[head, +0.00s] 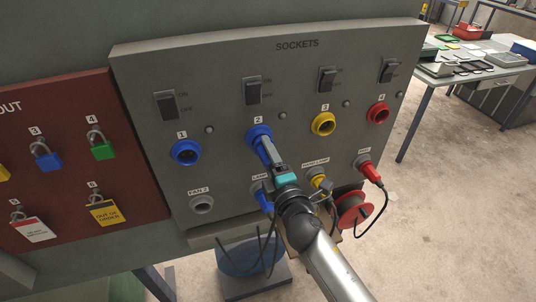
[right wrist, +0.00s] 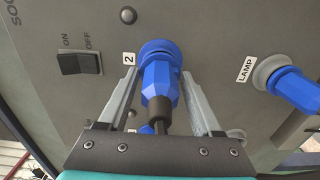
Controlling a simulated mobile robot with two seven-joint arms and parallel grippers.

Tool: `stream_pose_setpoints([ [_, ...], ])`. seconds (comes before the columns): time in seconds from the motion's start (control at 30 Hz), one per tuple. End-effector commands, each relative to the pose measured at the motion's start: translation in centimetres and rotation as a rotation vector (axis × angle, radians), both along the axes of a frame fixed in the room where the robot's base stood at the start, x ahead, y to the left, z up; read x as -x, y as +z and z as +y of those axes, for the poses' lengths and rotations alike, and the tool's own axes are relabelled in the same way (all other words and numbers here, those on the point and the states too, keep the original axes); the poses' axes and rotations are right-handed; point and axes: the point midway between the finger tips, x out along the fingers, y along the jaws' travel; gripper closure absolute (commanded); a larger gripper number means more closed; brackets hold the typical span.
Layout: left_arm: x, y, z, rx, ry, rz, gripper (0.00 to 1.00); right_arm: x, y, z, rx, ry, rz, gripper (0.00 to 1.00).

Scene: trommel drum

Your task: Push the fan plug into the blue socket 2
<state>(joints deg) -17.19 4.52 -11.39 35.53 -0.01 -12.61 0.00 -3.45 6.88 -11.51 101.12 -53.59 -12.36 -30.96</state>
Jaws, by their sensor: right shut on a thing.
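The board has blue socket 2 (head: 259,131) in its upper row, second from the left. The fan plug (right wrist: 158,82) is blue with a black cable end. Its front meets the blue ring of socket 2 (right wrist: 160,47) in the right wrist view; how deep it sits I cannot tell. My right gripper (head: 267,152) is shut on the plug, with one finger on each side. In the head view the gripper hides most of the plug. The grey FAN 2 holder (head: 202,204) is empty. My left gripper is not in view.
Blue socket 1 (head: 185,152), yellow socket 3 (head: 323,124) and red socket 4 (head: 378,113) are empty. Below are a blue lamp plug (head: 264,198), a yellow plug and a red plug (head: 371,172) with hanging cables. A red lockout board (head: 70,180) is at left.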

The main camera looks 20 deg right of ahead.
Motion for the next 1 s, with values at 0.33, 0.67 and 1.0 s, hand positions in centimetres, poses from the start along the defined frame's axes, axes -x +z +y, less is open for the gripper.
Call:
stream_pose_setpoints([
  [0.33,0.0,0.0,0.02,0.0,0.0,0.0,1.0,-0.12,0.07,0.01,-0.001,0.0,-0.001,1.0],
  [0.67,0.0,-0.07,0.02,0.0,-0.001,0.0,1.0,-0.75,0.05,0.05,-0.001,0.0,-0.001,1.0],
  [1.0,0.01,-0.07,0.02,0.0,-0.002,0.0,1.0,-0.85,0.02,0.05,-0.001,0.0,-0.001,0.05],
])
